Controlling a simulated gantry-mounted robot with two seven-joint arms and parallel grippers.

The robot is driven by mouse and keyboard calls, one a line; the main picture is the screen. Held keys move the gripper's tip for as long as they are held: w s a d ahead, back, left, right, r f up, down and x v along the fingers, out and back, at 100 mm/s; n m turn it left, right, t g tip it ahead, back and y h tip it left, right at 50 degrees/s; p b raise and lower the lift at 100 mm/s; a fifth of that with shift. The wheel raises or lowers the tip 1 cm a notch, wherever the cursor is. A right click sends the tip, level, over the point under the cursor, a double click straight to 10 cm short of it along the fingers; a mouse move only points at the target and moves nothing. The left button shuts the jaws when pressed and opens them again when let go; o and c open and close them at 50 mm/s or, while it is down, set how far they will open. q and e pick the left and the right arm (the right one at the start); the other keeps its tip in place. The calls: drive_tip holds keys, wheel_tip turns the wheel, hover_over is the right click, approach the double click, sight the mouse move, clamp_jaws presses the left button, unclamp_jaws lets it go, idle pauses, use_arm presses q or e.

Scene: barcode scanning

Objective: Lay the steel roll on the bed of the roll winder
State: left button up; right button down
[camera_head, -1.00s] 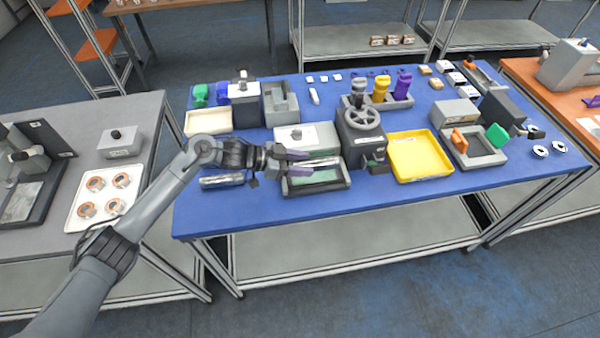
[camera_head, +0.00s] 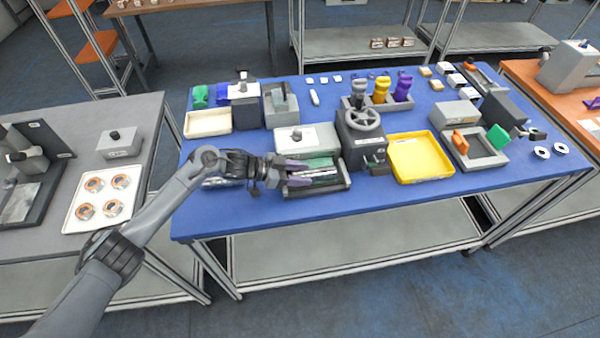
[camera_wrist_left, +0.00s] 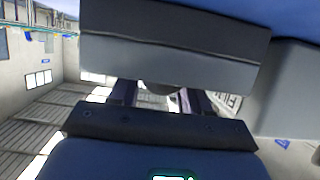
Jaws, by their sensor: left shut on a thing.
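The steel roll (camera_head: 324,173) is a shiny silver cylinder in the head view. My left gripper (camera_head: 302,178), with purple fingers, is shut on its left end. The roll lies level over the green bed (camera_head: 318,161) of the roll winder, within its dark frame. I cannot tell whether it touches the bed. The winder's grey body and handwheel (camera_head: 364,120) stand at the bed's right end. In the left wrist view, dark bars fill most of the picture and my fingers (camera_wrist_left: 160,98) show between them; the roll is not clear there. My right gripper is out of view.
Another shiny roll (camera_head: 215,182) lies on the blue table, partly behind my left wrist. A grey-white box (camera_head: 307,137) stands behind the bed. A yellow tray (camera_head: 420,158) is right of the winder. The table's front strip is clear.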

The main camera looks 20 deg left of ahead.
use_arm(q)
drive_tip(key=o, duration=1.3)
drive_tip(key=shift+a+r, duration=0.1)
drive_tip(key=shift+r, duration=0.1)
drive_tip(key=shift+s+a+r, duration=0.15)
drive_tip(key=shift+s+a, duration=0.1)
drive_tip(key=shift+a, duration=0.05)
drive_tip(key=p+v, duration=0.1)
drive_tip(key=v, duration=1)
